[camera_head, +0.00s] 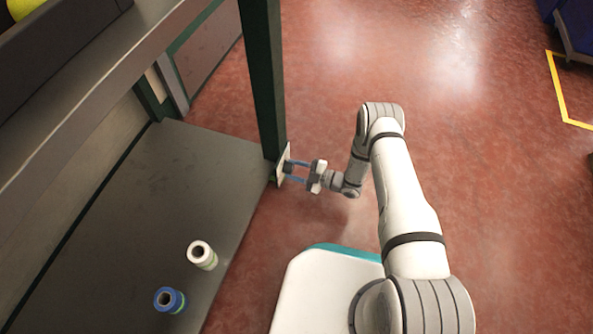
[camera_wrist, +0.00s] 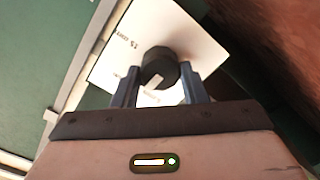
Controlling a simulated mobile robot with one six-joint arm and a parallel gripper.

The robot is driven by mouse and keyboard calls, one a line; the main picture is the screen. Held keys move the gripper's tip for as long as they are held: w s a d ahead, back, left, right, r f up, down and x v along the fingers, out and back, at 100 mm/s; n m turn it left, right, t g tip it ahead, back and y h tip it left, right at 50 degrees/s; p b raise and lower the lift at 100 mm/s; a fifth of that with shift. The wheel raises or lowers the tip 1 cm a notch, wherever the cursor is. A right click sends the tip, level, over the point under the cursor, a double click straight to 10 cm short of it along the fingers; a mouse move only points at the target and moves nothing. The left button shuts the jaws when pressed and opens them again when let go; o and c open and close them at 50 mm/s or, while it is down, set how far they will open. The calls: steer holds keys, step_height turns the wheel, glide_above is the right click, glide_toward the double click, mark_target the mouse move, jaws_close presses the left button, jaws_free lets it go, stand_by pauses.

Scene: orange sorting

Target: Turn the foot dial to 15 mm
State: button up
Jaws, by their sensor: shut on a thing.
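The foot dial (camera_wrist: 160,64) is a dark round knob with a pale pointer mark, set on a white plate (camera_wrist: 112,52) with small printed markings. One marking looks like "15 mm", but the rest are too small or hidden to read. In the head view the plate (camera_head: 281,167) is on the lower end of the green post. My gripper (camera_head: 291,172) reaches it from the right, its blue fingers shut on the dial. In the wrist view my gripper (camera_wrist: 160,88) has a finger on either side of the dial, and the fingers hide the plate's lower part.
A green post (camera_head: 264,85) rises behind the dial at the corner of a grey lower shelf (camera_head: 150,190). A white roll (camera_head: 202,256) and a blue roll (camera_head: 170,300) stand on that shelf. The red floor (camera_head: 480,180) to the right is clear.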

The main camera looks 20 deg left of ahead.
steer(key=m, duration=0.4)
steer(key=shift+m, duration=0.3)
steer(key=m, duration=0.8)
steer(key=shift+m, duration=0.4)
steer(key=shift+f+m, duration=0.1)
steer(key=shift+m, duration=1.8)
steer(key=o, duration=1)
steer(key=shift+w, duration=0.1)
